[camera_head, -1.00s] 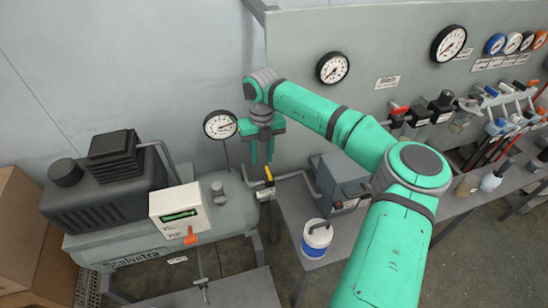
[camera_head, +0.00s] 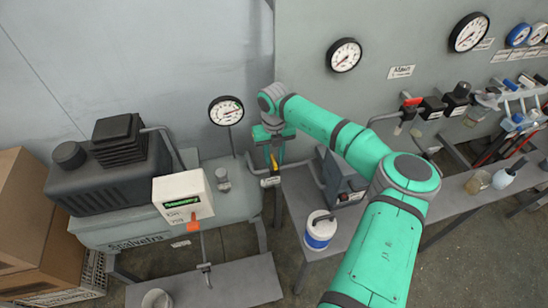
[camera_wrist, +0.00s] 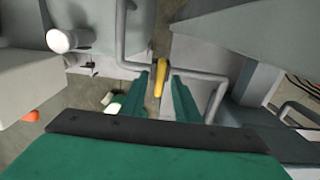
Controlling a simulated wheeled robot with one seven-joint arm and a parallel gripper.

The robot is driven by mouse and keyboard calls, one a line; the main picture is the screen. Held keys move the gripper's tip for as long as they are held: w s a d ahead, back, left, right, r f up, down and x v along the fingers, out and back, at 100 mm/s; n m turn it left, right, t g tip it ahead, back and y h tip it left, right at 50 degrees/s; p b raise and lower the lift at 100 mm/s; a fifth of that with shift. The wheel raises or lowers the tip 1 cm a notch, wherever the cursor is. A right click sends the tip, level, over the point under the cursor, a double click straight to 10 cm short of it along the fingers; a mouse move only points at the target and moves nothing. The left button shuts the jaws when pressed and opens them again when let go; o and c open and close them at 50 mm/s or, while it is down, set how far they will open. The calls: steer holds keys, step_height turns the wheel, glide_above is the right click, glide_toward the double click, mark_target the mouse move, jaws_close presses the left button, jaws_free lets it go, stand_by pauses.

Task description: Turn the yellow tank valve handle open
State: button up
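The yellow valve handle (camera_head: 275,163) stands on the pipe beside the grey tank (camera_head: 150,218), above a small tag. In the wrist view the yellow handle (camera_wrist: 160,78) is upright, between the tips of my two green fingers and closer to the left one. My gripper (camera_head: 273,156) is above and around the handle's upper end. It also shows in the wrist view (camera_wrist: 165,75), with a clear gap between the fingers. It is open. I cannot tell whether a finger touches the handle.
A white box with a green display (camera_head: 182,197) and orange lever stands left on the tank. A gauge (camera_head: 226,111) rises behind it. A grey pipe bends close to the handle. A grey machine (camera_head: 340,180) and a white-blue container (camera_head: 320,232) are to the right.

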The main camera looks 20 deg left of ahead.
steer(key=shift+w+f, duration=0.1)
steer(key=shift+f, duration=0.1)
jaws_close()
steer(key=shift+n, duration=0.3)
steer(key=n, duration=0.6)
steer(key=shift+d, duration=0.1)
steer(key=n, duration=0.5)
steer(key=shift+n, duration=0.3)
steer(key=n, duration=0.5)
steer(key=shift+n, duration=0.3)
